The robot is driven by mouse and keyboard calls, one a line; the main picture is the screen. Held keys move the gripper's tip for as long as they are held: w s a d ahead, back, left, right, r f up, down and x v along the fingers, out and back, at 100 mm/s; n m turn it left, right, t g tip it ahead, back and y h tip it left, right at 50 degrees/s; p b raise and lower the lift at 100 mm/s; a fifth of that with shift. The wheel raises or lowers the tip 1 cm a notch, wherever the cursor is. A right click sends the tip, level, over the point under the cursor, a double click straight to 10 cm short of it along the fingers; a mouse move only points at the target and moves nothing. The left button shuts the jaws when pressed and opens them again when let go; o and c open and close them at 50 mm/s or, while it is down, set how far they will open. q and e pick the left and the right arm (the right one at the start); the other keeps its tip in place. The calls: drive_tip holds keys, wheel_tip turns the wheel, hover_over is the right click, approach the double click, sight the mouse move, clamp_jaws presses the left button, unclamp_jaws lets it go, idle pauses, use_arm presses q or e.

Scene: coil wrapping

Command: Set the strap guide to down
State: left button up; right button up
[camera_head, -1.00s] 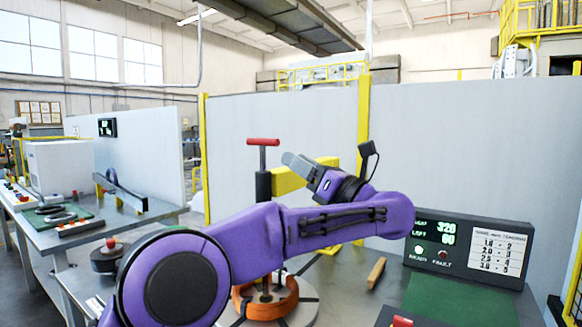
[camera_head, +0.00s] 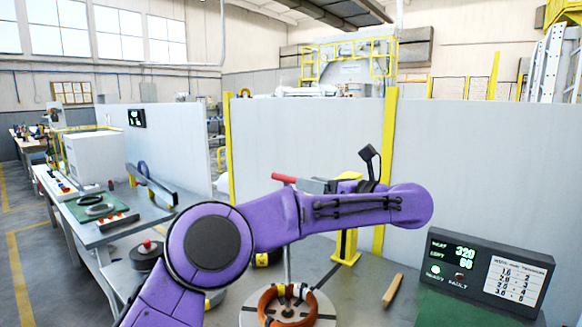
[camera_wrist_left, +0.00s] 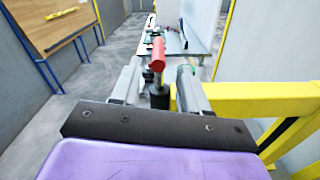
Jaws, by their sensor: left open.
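My forearm hides part of the post in the head view. My right gripper is not in view.
An orange coil (camera_head: 266,304) lies on the round turntable (camera_head: 328,310) below. A yellow stand (camera_head: 346,245) rises behind my arm. A display box (camera_head: 485,272) and a wooden-looking stick (camera_head: 393,290) are at right. Grey panels (camera_head: 310,140) stand behind.

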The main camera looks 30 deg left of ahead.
sight(291, 179)
use_arm(q)
drive_tip(key=a+p, duration=0.1)
drive_tip(key=a, duration=0.5)
drive_tip(key=shift+w+a+r+p, duration=0.1)
drive_tip(key=shift+w+a+p, duration=0.05)
drive_tip(key=shift+p, duration=0.25)
drive_tip(key=shift+a, duration=0.5)
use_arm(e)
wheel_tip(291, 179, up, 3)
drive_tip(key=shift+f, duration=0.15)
use_arm(q)
drive_tip(key=shift+c, duration=0.2)
